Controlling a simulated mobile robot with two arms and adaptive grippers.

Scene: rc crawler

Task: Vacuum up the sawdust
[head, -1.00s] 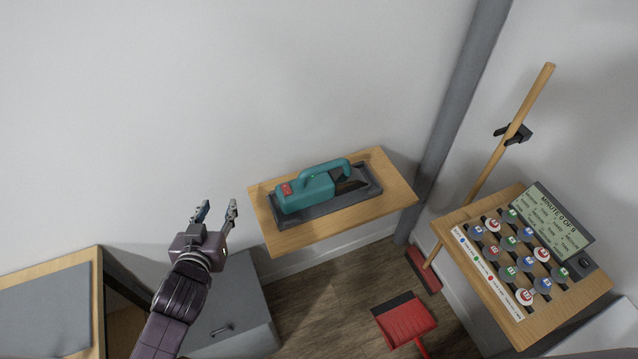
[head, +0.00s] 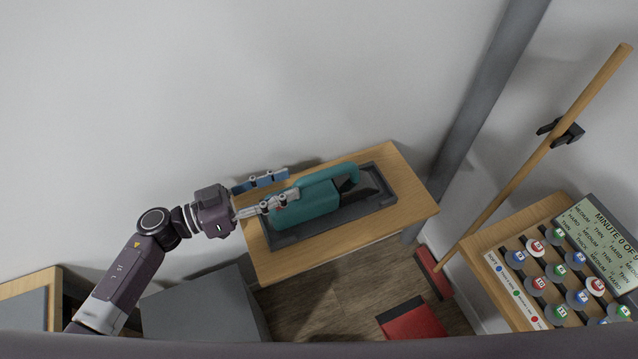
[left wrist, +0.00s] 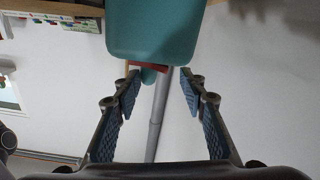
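A teal handheld vacuum (head: 316,203) with a dark nozzle lies in a dark grey tray (head: 378,207) on a small wooden wall shelf (head: 410,190). My left gripper (head: 279,187) is open at the left, rear end of the vacuum, its fingers pointing right. One finger overlaps the vacuum's rear end in the head view; I cannot tell whether it touches. In the left wrist view the open fingers (left wrist: 160,92) have nothing between them close up, and the teal vacuum body (left wrist: 155,30) is just beyond them. My right gripper is not in view. No sawdust is visible.
A broom (head: 540,150) hangs in a wall clip (head: 560,131) at the right. A red dustpan (head: 412,320) is on the floor. A wooden shelf with numbered knobs and a sign (head: 597,230) is at the right. A grey cabinet (head: 200,310) stands below my left arm.

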